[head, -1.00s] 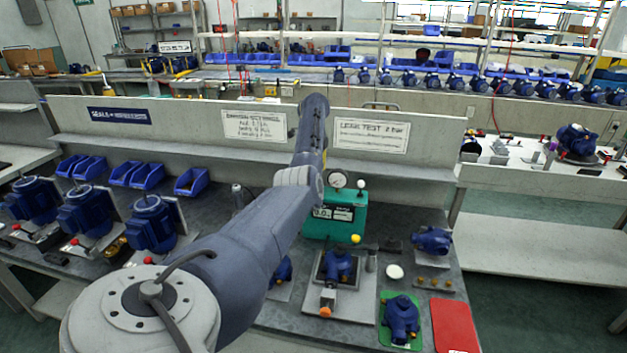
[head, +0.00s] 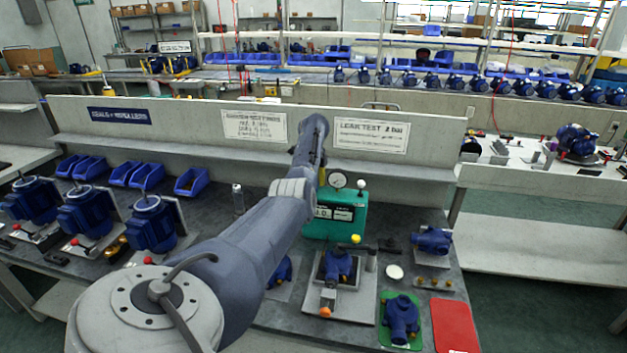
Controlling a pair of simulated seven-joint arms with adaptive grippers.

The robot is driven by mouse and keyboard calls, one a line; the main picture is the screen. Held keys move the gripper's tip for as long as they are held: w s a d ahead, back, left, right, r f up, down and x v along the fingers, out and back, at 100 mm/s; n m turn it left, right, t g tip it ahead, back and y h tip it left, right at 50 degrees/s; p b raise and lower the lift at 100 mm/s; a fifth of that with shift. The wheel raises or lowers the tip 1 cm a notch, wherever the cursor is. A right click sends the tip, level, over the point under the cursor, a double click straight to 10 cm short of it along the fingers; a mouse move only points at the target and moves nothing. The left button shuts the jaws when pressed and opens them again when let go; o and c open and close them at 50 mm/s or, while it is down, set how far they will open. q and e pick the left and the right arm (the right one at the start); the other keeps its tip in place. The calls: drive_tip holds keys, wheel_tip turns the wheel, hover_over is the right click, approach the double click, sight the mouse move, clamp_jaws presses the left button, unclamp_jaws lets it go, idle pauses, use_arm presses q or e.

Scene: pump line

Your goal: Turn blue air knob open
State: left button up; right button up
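The teal leak tester (head: 348,214) stands on the grey bench, with a round gauge (head: 338,180) on top and a display on its front. I cannot make out a blue air knob; the left part of the tester is behind my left arm. My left arm reaches from the lower left up to the tester, and its wrist bends down at the tester's upper left. The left gripper (head: 320,167) shows only as a small dark part there; its fingers are mostly hidden, so open or shut is unclear. My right gripper is out of view.
A blue pump on a fixture (head: 338,268) stands in front of the tester, with a yellow ball knob (head: 355,239) above it. A pump on a green mat (head: 385,335) and a red mat (head: 454,325) lie to the right. Blue bins (head: 190,182) stand left.

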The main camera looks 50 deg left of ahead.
use_arm(q)
clamp_jaws()
idle(0.5)
drive_tip(key=n, duration=0.3)
drive_tip(key=shift+w+n, duration=0.1)
drive_tip(key=shift+n, duration=0.3)
drive_tip(key=n, duration=0.3)
drive_tip(key=shift+n, duration=0.3)
drive_tip(key=n, duration=0.4)
drive_tip(key=shift+r, duration=0.1)
drive_tip(key=shift+n, duration=1.7)
